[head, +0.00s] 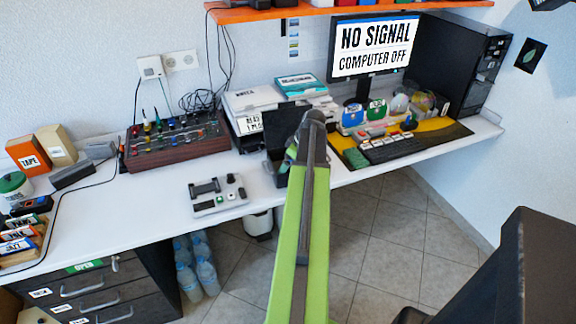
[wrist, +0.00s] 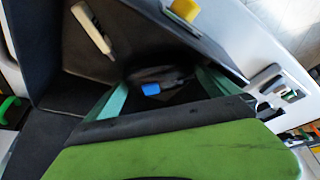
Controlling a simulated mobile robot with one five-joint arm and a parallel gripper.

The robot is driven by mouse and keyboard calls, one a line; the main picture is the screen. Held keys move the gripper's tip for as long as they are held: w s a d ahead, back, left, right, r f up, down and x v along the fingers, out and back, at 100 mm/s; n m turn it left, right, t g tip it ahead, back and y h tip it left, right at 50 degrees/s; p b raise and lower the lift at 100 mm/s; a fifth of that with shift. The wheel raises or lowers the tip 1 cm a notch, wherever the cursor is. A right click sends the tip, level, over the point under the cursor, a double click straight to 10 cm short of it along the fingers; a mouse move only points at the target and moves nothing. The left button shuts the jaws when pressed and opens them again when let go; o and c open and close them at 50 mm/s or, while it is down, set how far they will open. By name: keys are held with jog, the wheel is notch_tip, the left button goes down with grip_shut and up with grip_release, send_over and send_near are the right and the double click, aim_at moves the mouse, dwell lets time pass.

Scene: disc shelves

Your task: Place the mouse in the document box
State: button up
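A black open box (head: 276,172), which looks like the document box, stands at the desk's front edge, partly hidden by my green arm. Its dark inner walls fill much of the wrist view (wrist: 62,75). My gripper (wrist: 163,77) is over or inside the box, and its teal fingers are spread apart. Between the fingertips is a dark rounded object (wrist: 148,74) with a blue patch, possibly the mouse. I cannot tell whether the fingers touch it or it lies below them. In the head view the fingers are mostly hidden behind the arm.
A pale slender item (wrist: 90,28) shows against the box's dark inside. A grey device (head: 217,194) sits left of the box. Paper stacks (head: 252,100) stand behind it. The keyboard (head: 390,147) and monitor (head: 373,48) are to the right.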

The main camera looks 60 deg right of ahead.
jog(key=p+v, duration=1.1)
jog(key=v, duration=0.1)
jog(key=shift+r, duration=0.2)
jog(key=shift+a, duration=0.1)
jog(key=shift+g+y, duration=0.3)
jog(key=shift+g, duration=0.2)
jog(key=w+a, duration=0.9)
jog(key=shift+a+f, duration=0.2)
jog(key=shift+f, duration=0.1)
jog(key=w+a+g, duration=0.1)
jog(key=w+a, duration=0.3)
jog(key=a, duration=0.6)
jog(key=w+a+f+g, duration=0.1)
jog(key=w+a, duration=0.3)
jog(key=a, duration=0.6)
jog(key=w+a+g, duration=0.1)
jog(key=w+a, duration=0.3)
jog(key=a, duration=0.6)
jog(key=a+h, duration=0.1)
jog(key=a, duration=1.9)
jog(key=shift+s+f+m+g, duration=0.15)
jog(key=shift+s+m+g, duration=0.15)
jog(key=shift+s+m, duration=0.15)
